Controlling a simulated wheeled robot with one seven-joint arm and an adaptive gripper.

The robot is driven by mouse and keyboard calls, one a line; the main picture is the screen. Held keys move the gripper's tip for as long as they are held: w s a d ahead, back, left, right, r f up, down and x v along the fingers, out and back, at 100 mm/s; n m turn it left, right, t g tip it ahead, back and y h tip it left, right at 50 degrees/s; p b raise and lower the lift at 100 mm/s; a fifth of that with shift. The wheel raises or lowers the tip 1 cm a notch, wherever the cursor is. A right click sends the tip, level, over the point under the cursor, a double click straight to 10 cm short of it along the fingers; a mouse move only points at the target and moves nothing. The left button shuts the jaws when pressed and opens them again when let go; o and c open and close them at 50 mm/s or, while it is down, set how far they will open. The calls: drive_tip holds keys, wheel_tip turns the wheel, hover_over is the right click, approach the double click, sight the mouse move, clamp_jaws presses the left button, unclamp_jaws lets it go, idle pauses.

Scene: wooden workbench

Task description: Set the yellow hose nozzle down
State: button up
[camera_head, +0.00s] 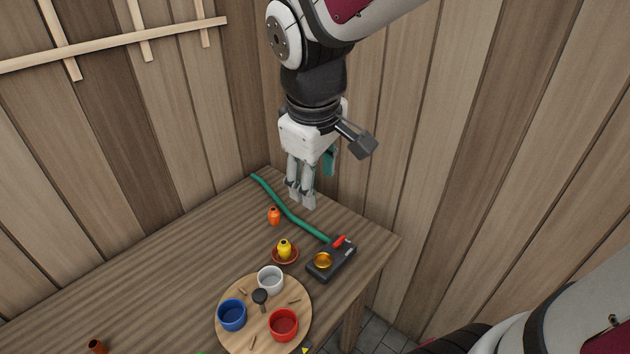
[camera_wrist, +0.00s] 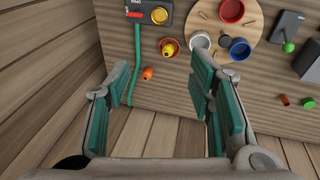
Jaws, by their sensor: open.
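The yellow hose nozzle (camera_head: 285,248) stands in a small terracotta saucer (camera_head: 292,260) on the workbench, left of a dark box. It also shows in the wrist view (camera_wrist: 169,50), near the upper middle. My gripper (camera_head: 301,202) is open and empty, above the far end of the bench, behind and above the nozzle. In the wrist view its two fingers (camera_wrist: 155,95) are spread wide with nothing between their pads.
A green hose (camera_head: 290,216) runs across the bench to the dark box (camera_head: 331,262) with a gold ring (camera_head: 323,260). A round wooden board (camera_head: 263,341) bears white (camera_head: 270,280), blue (camera_head: 232,316) and red (camera_head: 284,325) cups. Plank walls (camera_head: 400,120) stand close behind the bench.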

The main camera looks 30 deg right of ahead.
drive_tip(key=s+r+m+t, duration=0.1)
drive_tip(key=s+m, duration=0.1)
drive_tip(key=s, duration=0.4)
drive_tip(key=s+a+r+m+t+y, duration=0.1)
drive_tip(key=s+r+m, duration=0.1)
drive_tip(key=s, duration=0.4)
drive_tip(key=shift+m+y, duration=0.3)
drive_tip(key=shift+m, duration=0.4)
drive_tip(key=shift+a+r, duration=0.1)
drive_tip(key=shift+a, duration=0.05)
